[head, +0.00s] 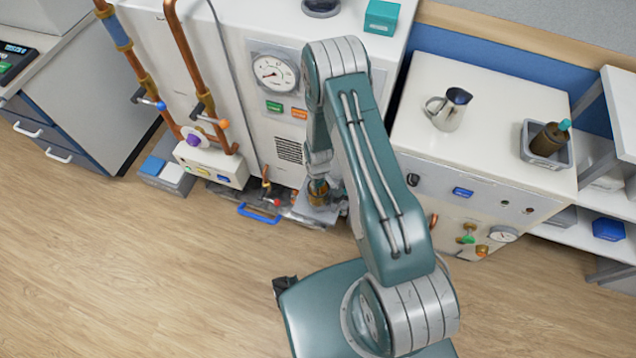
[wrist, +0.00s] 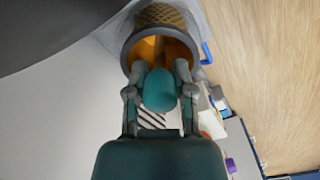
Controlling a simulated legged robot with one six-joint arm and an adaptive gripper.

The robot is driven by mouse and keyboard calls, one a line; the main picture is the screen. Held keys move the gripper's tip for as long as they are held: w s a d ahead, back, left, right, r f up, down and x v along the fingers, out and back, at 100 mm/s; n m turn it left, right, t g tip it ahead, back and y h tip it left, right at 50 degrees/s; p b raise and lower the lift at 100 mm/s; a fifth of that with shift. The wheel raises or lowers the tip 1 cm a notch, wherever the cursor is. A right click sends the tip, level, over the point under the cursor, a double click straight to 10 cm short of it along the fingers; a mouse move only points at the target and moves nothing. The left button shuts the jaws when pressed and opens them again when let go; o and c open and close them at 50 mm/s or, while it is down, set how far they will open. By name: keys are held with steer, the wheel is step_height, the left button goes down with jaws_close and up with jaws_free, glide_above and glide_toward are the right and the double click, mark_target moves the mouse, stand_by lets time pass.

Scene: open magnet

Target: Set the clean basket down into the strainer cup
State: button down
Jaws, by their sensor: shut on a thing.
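The clean basket (wrist: 158,17) is a brass mesh cup with a grey rim, an orange inside and a teal knob (wrist: 159,91). My gripper (wrist: 158,88) is shut on the knob, one finger on each side. In the head view my gripper (head: 318,172) points down beside the machine's front, and the brass basket (head: 318,190) shows small under it. A grey fitting (head: 318,213) lies right below the basket, low by the floor; it may be the strainer cup. Its opening is hidden, and I cannot tell whether the basket touches it. The mesh side still shows in the wrist view.
The large white machine (head: 275,125) with gauge and copper pipes stands behind my gripper. A blue handle (head: 258,214) sits low to its left. On the right cabinet (head: 490,110) are a steel jug (head: 448,112) and a grey tray (head: 528,152) holding a dark brown, teal-knobbed basket (head: 549,140).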

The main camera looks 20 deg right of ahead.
steer(key=shift+f, duration=1.4)
stand_by(0.4)
steer(key=shift+c, duration=2)
jaws_free()
step_height(320, 180, up, 12)
steer(key=shift+w+r, duration=0.1)
steer(key=shift+r, duration=0.05)
step_height(320, 180, up, 27)
steer(key=s+m+t, duration=0.2)
steer(key=s+t, duration=0.1)
steer(key=s+r+m+t, duration=0.2)
steer(key=s+r, duration=1.3)
steer(key=s, duration=0.3)
steer(key=shift+r+m+t, duration=0.3)
steer(key=shift+r+m, duration=0.1)
